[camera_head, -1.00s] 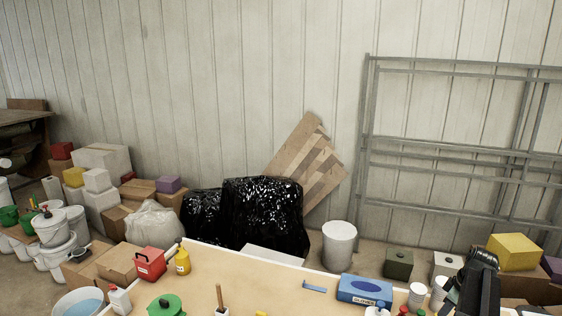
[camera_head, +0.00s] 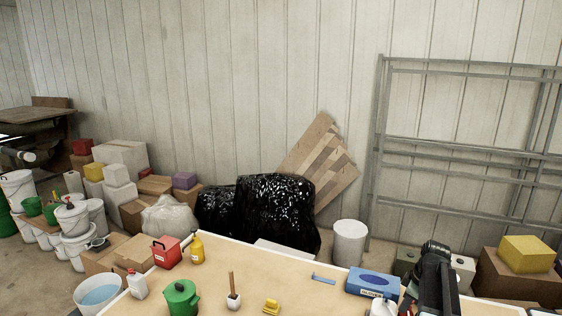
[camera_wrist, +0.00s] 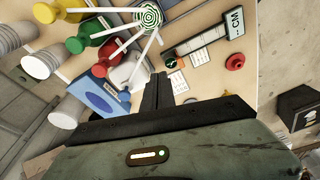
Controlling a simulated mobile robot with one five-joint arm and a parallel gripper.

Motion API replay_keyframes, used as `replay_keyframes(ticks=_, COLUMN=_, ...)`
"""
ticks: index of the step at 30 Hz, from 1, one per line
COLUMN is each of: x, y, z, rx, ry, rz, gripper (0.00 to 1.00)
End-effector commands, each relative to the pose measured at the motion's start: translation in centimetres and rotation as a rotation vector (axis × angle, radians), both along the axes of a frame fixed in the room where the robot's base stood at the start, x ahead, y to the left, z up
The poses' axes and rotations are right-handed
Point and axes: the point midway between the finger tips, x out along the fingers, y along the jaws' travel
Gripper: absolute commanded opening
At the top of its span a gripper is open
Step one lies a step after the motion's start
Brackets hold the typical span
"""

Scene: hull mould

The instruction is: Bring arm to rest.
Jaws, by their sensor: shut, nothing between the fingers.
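My arm (camera_head: 436,282) shows as a dark upright shape at the lower right of the head view, in front of the table's right part. My gripper (camera_wrist: 157,82) shows in the wrist view with its two dark fingers together and nothing between them. It is above the table top (camera_wrist: 205,88), with several bottles and a blue box (camera_wrist: 100,90) to the left of the fingers. In the head view the fingers cannot be made out clearly.
The table (camera_head: 225,265) carries a green pot (camera_head: 181,298), a red box (camera_head: 167,252), a yellow bottle (camera_head: 197,248) and a blue box (camera_head: 372,283). A white bin (camera_head: 349,243) and black bags (camera_head: 275,215) stand behind it. A metal rack (camera_head: 470,150) leans on the wall.

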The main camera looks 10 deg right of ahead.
Motion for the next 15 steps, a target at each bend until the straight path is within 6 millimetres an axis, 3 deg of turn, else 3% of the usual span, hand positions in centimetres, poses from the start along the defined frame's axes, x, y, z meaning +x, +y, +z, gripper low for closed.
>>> replay_keyframes(ticks=4, x=1.8, y=9.1, z=-1.2, rx=-0.009, ry=0.012, rz=0.12, gripper=0.0)
replay_keyframes(ticks=7, x=2.0, y=16.7, z=-2.1, rx=-0.021, ry=0.036, rz=0.16, gripper=0.0)
replay_keyframes(ticks=12, x=-0.2, y=27.4, z=-3.3, rx=-0.043, ry=0.086, rz=0.092, gripper=0.0)
replay_keyframes(ticks=15, x=-2.7, y=32.1, z=-3.8, rx=-0.062, ry=0.119, rz=-0.032, gripper=0.0)
